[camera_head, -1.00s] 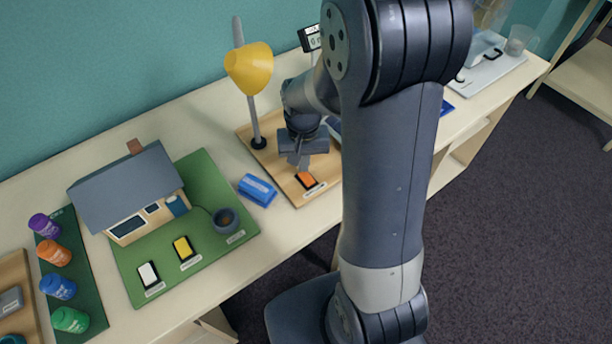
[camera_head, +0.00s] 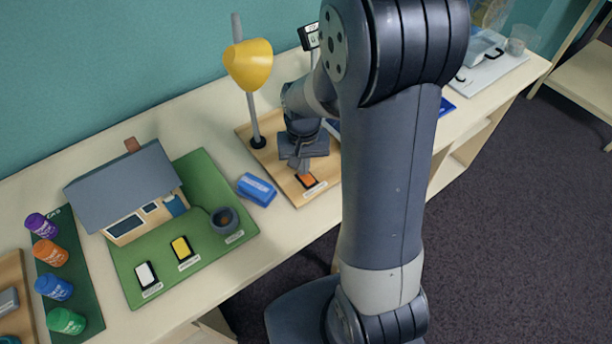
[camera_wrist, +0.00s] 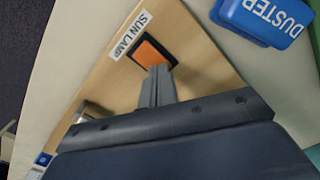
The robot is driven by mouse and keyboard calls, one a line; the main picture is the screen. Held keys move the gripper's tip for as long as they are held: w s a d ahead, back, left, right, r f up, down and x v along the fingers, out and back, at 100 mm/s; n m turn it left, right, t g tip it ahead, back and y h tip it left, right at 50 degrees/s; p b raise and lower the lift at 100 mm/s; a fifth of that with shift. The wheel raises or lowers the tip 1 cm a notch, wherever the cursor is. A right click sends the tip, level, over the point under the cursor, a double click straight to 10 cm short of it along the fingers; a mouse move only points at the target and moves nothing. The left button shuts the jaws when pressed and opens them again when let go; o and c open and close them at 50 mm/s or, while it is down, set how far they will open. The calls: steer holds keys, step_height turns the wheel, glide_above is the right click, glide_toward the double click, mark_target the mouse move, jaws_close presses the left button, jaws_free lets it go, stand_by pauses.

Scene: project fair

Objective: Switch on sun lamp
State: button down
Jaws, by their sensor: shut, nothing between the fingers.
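The sun lamp (camera_head: 248,64) has a yellow shade on a grey pole and stands on a wooden board (camera_head: 283,172). An orange rocker switch (camera_head: 306,180) in a black frame lies near the board's front edge. In the wrist view the orange switch (camera_wrist: 150,53) sits beside a "SUN LAMP" label (camera_wrist: 131,34). My gripper (camera_head: 301,172) is shut and empty, its fingertips at the back edge of the switch. In the wrist view my fingertips (camera_wrist: 158,70) overlap the switch's near edge. I cannot tell whether they touch it.
A blue duster (camera_head: 256,189) lies just left of the board; it also shows in the wrist view (camera_wrist: 262,18). A model house (camera_head: 127,195) on a green base stands further left, with white and yellow switches. A small display (camera_head: 309,37) stands behind my arm.

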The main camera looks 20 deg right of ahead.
steer(key=shift+r+p, duration=2.75)
steer(key=shift+r, duration=0.7)
steer(key=shift+f, duration=0.1)
step_height(320, 180, down, 7)
steer(key=b, duration=0.5)
steer(key=shift+b, duration=0.35)
